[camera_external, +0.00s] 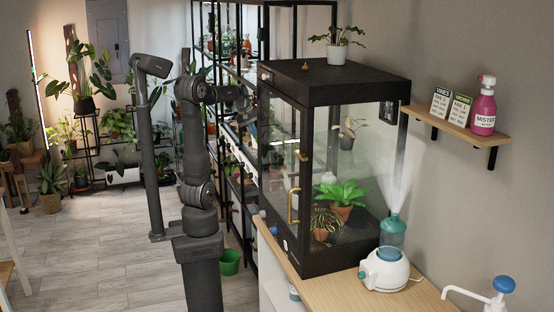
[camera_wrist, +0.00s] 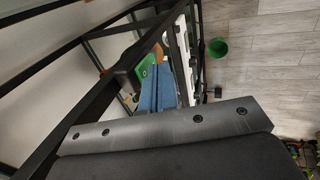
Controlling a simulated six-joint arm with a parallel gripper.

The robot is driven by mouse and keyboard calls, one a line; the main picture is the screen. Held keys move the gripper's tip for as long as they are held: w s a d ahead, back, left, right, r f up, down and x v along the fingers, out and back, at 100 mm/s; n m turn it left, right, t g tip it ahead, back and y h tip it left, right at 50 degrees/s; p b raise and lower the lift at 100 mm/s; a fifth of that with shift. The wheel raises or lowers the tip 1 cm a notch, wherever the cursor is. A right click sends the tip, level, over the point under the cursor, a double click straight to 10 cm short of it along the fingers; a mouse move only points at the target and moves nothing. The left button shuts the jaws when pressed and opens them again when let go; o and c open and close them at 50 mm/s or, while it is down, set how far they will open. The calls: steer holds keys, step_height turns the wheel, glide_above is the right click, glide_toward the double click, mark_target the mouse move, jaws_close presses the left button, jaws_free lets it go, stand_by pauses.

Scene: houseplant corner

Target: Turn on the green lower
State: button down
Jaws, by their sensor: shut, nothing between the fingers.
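My gripper (camera_external: 240,100) is at the end of my arm, left of the dark glass cabinet (camera_external: 335,84) and near its upper part. In the wrist view its two blue fingers (camera_wrist: 160,70) lie side by side, shut and empty. No item clearly marked as a green lower control is readable. A small green patch (camera_wrist: 146,69) shows just beyond the fingertips in the wrist view; I cannot tell what it is.
A white humidifier (camera_external: 384,272) with a teal top sends up mist at the cabinet's right. A pink bottle (camera_external: 483,108) stands on a wall shelf. A green bucket (camera_external: 230,262) is on the floor. Black plant racks stand behind my arm; open floor lies left.

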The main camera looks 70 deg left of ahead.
steer(key=s+r, duration=0.6)
steer(key=r, duration=0.4)
steer(key=shift+s, duration=0.3)
steer(key=shift+s+f, duration=0.25)
steer(key=shift+f, duration=0.5)
steer(key=shift+f, duration=0.1)
